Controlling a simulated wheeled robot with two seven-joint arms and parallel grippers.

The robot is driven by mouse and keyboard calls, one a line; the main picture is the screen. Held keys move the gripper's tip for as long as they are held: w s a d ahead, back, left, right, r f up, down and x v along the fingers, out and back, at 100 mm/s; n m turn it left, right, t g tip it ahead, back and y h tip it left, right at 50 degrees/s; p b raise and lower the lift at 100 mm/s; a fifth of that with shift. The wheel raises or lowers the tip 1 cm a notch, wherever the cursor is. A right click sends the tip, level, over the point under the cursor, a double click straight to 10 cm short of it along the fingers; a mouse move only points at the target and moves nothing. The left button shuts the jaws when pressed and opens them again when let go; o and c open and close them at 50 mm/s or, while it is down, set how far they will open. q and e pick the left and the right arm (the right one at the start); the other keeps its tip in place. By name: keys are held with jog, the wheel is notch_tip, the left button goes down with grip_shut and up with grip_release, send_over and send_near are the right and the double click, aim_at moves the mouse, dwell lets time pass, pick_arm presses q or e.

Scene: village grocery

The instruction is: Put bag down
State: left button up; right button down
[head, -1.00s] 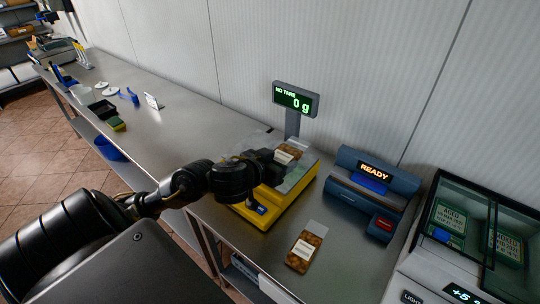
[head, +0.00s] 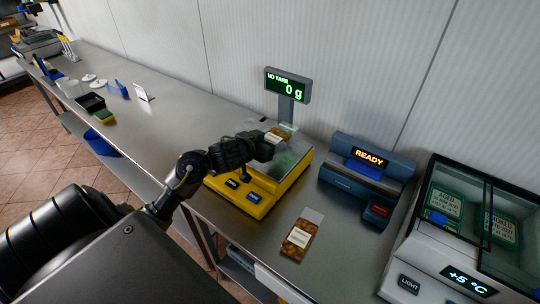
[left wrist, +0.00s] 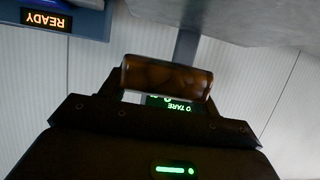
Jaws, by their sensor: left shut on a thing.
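My left gripper (head: 262,143) is shut on a small bag with brown contents and a pale label (head: 272,138). It holds the bag over the steel pan of the yellow scale (head: 258,187). In the left wrist view the brown bag (left wrist: 167,77) sits between the fingers. Whether the bag touches the pan cannot be told; the scale's display (head: 288,86) reads 0 g. A second, similar bag (head: 301,238) lies flat on the steel counter in front of the scale. My right gripper is not in view.
A blue machine reading READY (head: 367,170) stands right of the scale. A glass-topped cooler (head: 455,260) showing +5 °C is at the far right. A sponge (head: 105,117), black tray (head: 92,103) and small items lie along the left counter. Bare counter (head: 180,125) lies left of the scale.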

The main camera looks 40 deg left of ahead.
pick_arm(q)
jog(key=w+f, duration=0.1)
jog(key=a+f, duration=0.1)
jog(key=f, duration=0.1)
jog(key=shift+w, duration=0.4)
jog(key=shift+w+a+f, duration=0.35)
jog(key=shift+w+f, duration=0.15)
jog(key=shift+f, duration=0.05)
notch_tip(320, 180, down, 3)
jog(key=shift+w+f, duration=0.1)
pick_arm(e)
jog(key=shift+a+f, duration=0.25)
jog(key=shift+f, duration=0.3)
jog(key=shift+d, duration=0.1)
pick_arm(q)
jog(key=shift+f, duration=0.2)
jog(key=o, duration=1.1)
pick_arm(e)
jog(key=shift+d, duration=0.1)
pick_arm(q)
jog(key=shift+r, duration=0.15)
